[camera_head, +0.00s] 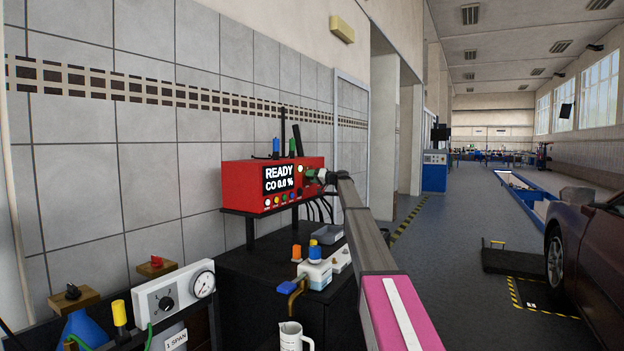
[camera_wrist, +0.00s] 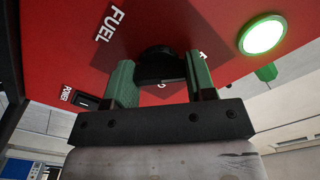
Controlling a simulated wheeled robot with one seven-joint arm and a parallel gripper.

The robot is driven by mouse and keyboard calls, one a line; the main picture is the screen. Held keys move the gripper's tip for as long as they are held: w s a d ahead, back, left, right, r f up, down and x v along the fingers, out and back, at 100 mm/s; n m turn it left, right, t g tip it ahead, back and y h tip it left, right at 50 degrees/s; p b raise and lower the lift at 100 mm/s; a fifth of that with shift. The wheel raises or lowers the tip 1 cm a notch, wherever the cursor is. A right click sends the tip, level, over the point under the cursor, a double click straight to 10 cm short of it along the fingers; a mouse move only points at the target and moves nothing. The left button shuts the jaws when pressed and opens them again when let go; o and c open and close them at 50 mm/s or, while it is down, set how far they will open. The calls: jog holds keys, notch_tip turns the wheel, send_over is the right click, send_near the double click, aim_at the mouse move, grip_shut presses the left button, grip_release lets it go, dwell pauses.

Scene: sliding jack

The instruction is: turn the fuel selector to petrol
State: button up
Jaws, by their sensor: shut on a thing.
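The fuel selector is a black knob (camera_wrist: 158,54) on the red panel, under a white FUEL label (camera_wrist: 110,24) in the wrist view. My gripper (camera_wrist: 161,76) has its green fingers on either side of the knob and is shut on it. A small white letter below the knob is partly hidden, so I cannot tell which fuel the selector points to. In the head view the red analyser (camera_head: 240,186) shows READY and CO 0.0 %. My gripper (camera_head: 314,177) is at its right front; the knob is hidden there.
A black cabinet (camera_head: 268,275) below carries small bottles and a grey tray (camera_head: 327,234). A white gauge box (camera_head: 173,297) stands at left. Open floor and a car (camera_head: 588,255) lie to the right.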

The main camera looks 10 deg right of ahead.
jog(key=shift+s+f, duration=0.1)
jog(key=shift+f, duration=0.05)
jog(key=o, duration=0.9)
jog(key=shift+d, duration=0.1)
jog(key=v, duration=1)
jog(key=shift+s+d, duration=0.2)
jog(key=shift+d, duration=0.05)
